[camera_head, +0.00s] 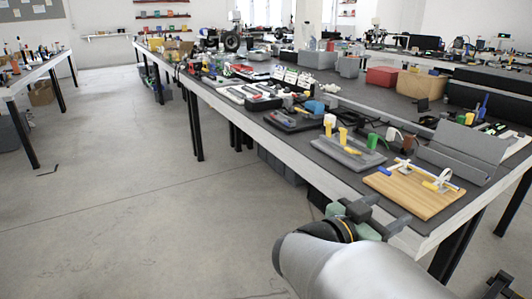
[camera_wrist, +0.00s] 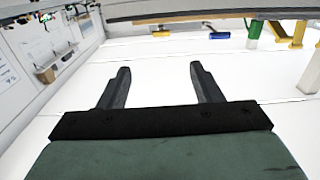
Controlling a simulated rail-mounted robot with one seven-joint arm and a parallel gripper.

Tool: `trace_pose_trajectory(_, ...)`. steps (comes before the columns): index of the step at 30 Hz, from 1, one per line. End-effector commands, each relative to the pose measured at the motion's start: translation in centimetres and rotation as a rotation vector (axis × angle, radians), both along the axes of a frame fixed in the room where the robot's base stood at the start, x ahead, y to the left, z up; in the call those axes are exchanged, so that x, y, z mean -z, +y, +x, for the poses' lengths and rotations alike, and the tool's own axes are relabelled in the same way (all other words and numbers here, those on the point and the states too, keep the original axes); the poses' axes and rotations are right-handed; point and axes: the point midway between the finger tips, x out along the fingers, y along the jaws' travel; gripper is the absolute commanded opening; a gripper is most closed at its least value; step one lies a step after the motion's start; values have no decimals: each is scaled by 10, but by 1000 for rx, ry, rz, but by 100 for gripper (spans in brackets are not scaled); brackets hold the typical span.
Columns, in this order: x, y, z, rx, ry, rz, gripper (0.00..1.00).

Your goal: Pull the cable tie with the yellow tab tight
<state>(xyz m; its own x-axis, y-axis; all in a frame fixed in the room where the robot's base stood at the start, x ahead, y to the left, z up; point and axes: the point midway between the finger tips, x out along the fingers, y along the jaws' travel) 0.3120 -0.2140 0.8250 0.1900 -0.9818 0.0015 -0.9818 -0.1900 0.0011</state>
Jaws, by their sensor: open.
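A wooden board (camera_head: 415,190) lies on the near end of the long bench. On it are a yellow tab (camera_head: 430,186) next to an upright white cable-tie loop (camera_head: 443,177), and a blue tab (camera_head: 384,171) farther left. My gripper (camera_head: 388,211) is in front of the board's near edge, apart from it, with its fingers spread and empty. In the wrist view my gripper (camera_wrist: 160,78) is open with nothing between its fingers. That view looks upside down; a small yellow piece (camera_wrist: 161,33) and a blue piece (camera_wrist: 219,35) show beyond the fingers, probably the two tabs.
A grey fixture (camera_head: 347,152) with yellow posts stands left of the board. A grey angled panel (camera_head: 460,145) stands behind it. Green (camera_wrist: 254,30) and yellow posts (camera_wrist: 298,35) show in the wrist view. The floor (camera_head: 140,210) to the left is clear.

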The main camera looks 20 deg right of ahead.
Motion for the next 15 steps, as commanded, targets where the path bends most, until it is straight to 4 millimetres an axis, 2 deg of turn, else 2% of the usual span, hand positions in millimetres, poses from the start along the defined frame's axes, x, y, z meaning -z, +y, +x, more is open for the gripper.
trace_pose_trajectory(5, -3, -27, 4, 4, 5, 3, 59)
trace_pose_trajectory(7, 2, -42, 7, 4, -2, 2, 59)
trace_pose_trajectory(15, 4, -101, 19, 2, -2, 1, 59)
